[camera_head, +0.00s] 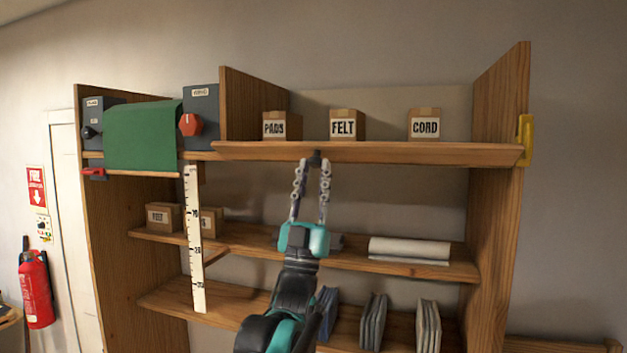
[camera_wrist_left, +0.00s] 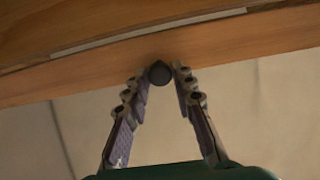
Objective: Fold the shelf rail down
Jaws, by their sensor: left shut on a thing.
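The shelf rail (camera_head: 420,152) is a long wooden strip along the front of the upper shelf. A small dark knob (camera_head: 316,158) sits at its lower edge, left of its middle. My left gripper (camera_head: 314,164) reaches up from below and is shut on this knob. In the left wrist view the round dark knob (camera_wrist_left: 159,73) sits between the fingertips (camera_wrist_left: 160,76), under the wooden rail (camera_wrist_left: 230,38). A yellow latch-like piece (camera_head: 525,140) is on the right upright by the rail's end. The rail's exact tilt is hard to tell. My right gripper is not in view.
Boxes marked PADS (camera_head: 275,125), FELT (camera_head: 346,124) and CORD (camera_head: 425,123) stand behind the rail. A white ruler strip (camera_head: 194,240) hangs left of my arm. A green cloth (camera_head: 142,135) hangs at upper left. A white roll (camera_head: 408,248) lies on the shelf below.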

